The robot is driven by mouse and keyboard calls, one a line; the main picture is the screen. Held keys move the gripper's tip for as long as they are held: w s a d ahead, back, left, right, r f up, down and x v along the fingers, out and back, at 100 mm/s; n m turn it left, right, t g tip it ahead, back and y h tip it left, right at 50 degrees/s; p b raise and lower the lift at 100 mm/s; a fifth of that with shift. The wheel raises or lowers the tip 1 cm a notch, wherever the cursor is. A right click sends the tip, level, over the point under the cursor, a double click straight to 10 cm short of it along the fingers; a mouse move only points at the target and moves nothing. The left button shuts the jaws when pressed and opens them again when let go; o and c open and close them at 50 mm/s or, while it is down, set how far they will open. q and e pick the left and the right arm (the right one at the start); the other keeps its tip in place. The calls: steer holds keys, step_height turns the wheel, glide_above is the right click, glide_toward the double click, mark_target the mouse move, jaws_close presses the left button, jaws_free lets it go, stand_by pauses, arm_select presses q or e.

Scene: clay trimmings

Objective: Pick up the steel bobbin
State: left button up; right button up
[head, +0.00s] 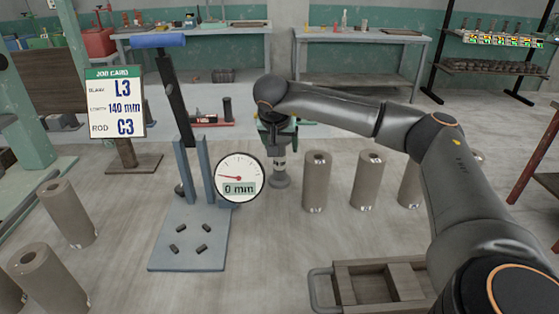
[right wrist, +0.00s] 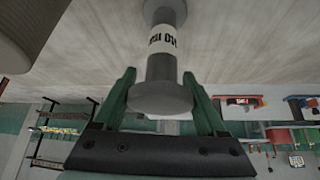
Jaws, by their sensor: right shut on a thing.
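The steel bobbin (head: 280,181) is a dark grey spool with wide end discs and a white label around its middle. In the head view it hangs or stands upright below my right gripper (head: 279,140), just right of the dial. In the right wrist view the bobbin (right wrist: 161,66) lies between the two green fingers of my right gripper (right wrist: 160,88), which is shut on it near one end disc. I cannot tell whether its lower disc touches the tabletop. My left gripper is not in view.
A dial reading 0 mm (head: 238,178) and a blue-grey press stand (head: 188,250) are left of the bobbin. Several clay cylinders stand to the right, the nearest close by (head: 316,180). A wooden tray (head: 345,303) lies in front. A job card (head: 114,103) stands at left.

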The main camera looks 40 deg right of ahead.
jaws_close()
steer(key=shift+r, duration=0.1)
